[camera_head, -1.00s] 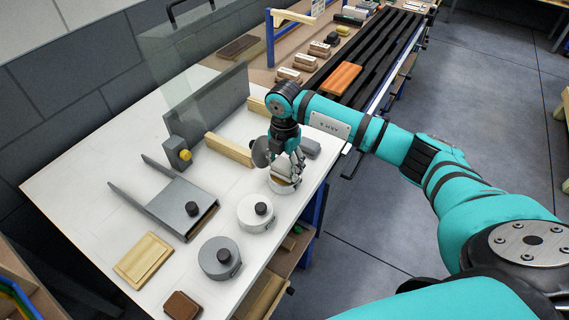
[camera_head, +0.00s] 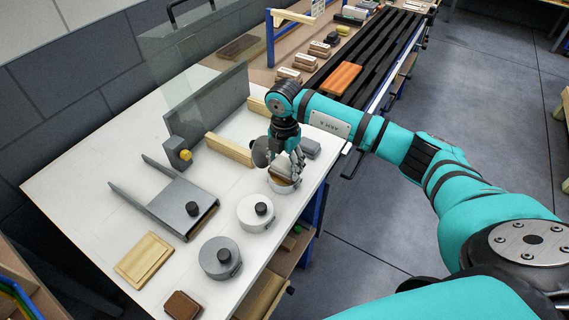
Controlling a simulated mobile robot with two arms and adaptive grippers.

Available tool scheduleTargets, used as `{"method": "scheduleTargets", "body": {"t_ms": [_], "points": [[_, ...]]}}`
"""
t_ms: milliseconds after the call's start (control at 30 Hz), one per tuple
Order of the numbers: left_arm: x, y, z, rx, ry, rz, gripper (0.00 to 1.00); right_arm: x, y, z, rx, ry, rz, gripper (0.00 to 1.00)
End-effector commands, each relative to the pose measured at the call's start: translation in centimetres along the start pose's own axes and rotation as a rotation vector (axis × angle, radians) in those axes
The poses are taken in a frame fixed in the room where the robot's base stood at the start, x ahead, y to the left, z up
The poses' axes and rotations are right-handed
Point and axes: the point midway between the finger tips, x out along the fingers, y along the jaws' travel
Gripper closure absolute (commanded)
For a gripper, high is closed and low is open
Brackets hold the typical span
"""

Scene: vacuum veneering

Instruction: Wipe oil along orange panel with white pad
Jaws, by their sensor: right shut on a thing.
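My right gripper (camera_head: 285,168) points down over a round container (camera_head: 283,184) near the table's right edge. It is shut on a pale pad, which is mostly hidden by the fingers and sits at or in the container's opening. I cannot tell whether the pad touches the inside. My left gripper is out of view.
A lidded white pot (camera_head: 256,213) and a lidded grey pot (camera_head: 220,258) stand in front of the gripper. A grey metal fixture (camera_head: 182,206), wooden board (camera_head: 144,259) and brown block (camera_head: 182,305) lie left. Wooden blocks (camera_head: 230,149) and a grey block (camera_head: 310,148) are close behind the gripper.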

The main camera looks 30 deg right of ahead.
Motion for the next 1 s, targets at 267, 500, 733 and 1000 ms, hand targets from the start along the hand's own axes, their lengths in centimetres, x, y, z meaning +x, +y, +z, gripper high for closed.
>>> {"method": "scheduleTargets", "body": {"t_ms": [267, 500, 733, 1000], "points": [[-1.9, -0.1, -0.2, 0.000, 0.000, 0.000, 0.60, -2.7, 0.0, 0.0, 0.000, 0.000, 0.001, 0.65], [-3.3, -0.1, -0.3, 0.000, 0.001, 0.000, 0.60, -4.6, 0.0, 0.0, 0.001, 0.000, 0.000, 0.65], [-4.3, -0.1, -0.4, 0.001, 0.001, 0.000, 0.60, -6.1, 0.0, 0.0, 0.000, 0.000, 0.001, 0.65], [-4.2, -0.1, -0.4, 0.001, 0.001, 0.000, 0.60, -6.0, 0.0, 0.0, 0.000, 0.000, 0.000, 0.65]]}}
